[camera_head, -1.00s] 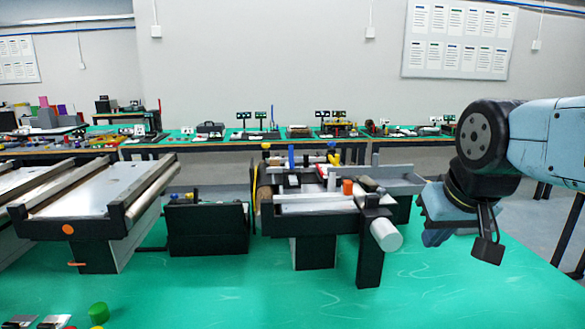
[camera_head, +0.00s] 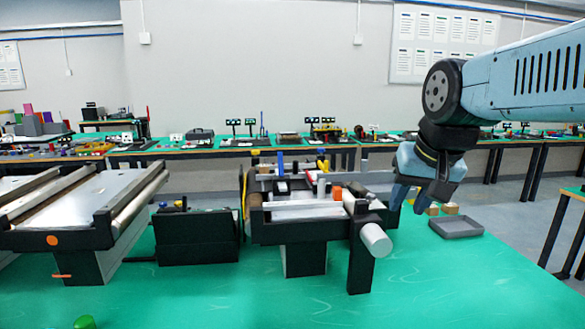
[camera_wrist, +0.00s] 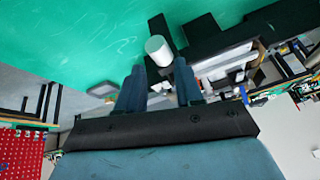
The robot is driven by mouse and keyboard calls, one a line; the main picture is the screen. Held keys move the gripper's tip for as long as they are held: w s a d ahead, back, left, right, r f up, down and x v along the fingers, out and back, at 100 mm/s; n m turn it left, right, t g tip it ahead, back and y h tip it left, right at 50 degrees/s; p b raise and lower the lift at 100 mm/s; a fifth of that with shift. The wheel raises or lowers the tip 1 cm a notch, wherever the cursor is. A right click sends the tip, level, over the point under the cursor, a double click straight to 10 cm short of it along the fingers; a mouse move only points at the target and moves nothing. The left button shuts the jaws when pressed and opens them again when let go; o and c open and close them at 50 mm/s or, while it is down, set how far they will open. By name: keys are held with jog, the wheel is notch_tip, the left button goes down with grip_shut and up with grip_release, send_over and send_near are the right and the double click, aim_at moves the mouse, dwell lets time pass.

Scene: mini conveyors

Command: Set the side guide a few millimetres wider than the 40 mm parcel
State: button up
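The small conveyor (camera_head: 275,233) stands right of centre in the head view, with a white cylinder (camera_head: 376,239) at its near right end. A long pale rail (camera_head: 293,205) runs along its near side; I cannot tell whether it is the side guide. An orange block (camera_head: 337,193) sits near its right end. Small tan blocks (camera_head: 450,208) lie near the grey tray; I cannot tell if one is the 40 mm parcel. My gripper (camera_head: 408,207) hangs right of the conveyor, pointing down. In the wrist view my gripper (camera_wrist: 158,72) is open and empty, near the white cylinder (camera_wrist: 158,50).
A grey tray (camera_head: 456,227) lies on the green table right of the conveyor. A black box (camera_head: 197,238) and a larger conveyor (camera_head: 85,205) stand to the left. Benches with equipment line the back.

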jog(key=shift+o, duration=0.8)
jog(key=w+a+r+m+y, duration=0.1)
jog(key=w+r+m, duration=0.3)
jog(key=w, duration=0.9)
notch_tip(320, 180, up, 4)
jog(key=shift+w+a+f+m+g, duration=0.25)
jog(key=shift+a+m+g, duration=0.15)
jog(key=shift+a, duration=0.1)
jog(key=w+a+r+m, duration=0.25)
jog(key=w+m, duration=0.25)
jog(key=w, duration=0.9)
jog(key=m+g+y, duration=0.3)
jog(key=m, duration=0.6)
send_over(296, 174)
jog(key=d, duration=0.5)
notch_tip(296, 174, down, 8)
jog(key=x, duration=1.3)
jog(key=shift+s+a+f, duration=0.1)
jog(key=shift+s+f, duration=0.1)
jog(key=shift+f, duration=0.1)
jog(key=shift+c, duration=0.5)
grip_shut()
